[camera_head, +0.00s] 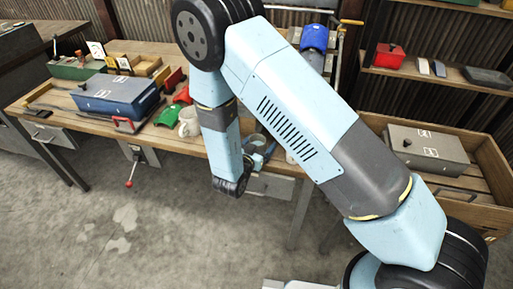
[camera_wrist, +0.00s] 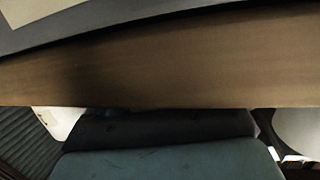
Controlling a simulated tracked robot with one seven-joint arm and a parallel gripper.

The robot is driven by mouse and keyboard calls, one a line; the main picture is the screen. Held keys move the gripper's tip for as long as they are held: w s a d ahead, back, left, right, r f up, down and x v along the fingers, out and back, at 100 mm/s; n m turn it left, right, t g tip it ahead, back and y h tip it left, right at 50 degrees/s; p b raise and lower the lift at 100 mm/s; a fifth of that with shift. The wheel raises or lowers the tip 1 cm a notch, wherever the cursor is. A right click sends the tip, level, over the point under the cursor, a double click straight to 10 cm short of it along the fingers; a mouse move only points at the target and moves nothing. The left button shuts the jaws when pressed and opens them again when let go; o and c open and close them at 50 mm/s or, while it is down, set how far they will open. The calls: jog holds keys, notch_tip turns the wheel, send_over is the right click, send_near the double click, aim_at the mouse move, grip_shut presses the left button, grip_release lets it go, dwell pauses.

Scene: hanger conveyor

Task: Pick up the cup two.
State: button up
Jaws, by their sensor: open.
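A white cup (camera_head: 188,121) stands on the wooden workbench, left of my forearm, in the head view. A small part of another pale object (camera_head: 291,157) shows at the bench front, mostly hidden behind my arm. No marking tells me which one is cup two. My gripper (camera_head: 262,146) is at the bench's front edge, right of the white cup and apart from it. It is open, partly hidden by my arm, with no held object visible. The wrist view shows a brown wooden surface (camera_wrist: 160,60) very close; no cup can be clearly made out there.
Left on the workbench (camera_head: 215,150) are a blue toolbox (camera_head: 115,96), a green piece (camera_head: 168,115) and a red clamp (camera_head: 128,125). A grey case (camera_head: 428,148) sits in a wooden crate at right. A red box (camera_head: 389,55) is on the shelf. The foreground floor is clear.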

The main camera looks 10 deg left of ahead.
jog(key=c, duration=1.1)
jog(key=shift+r, duration=0.1)
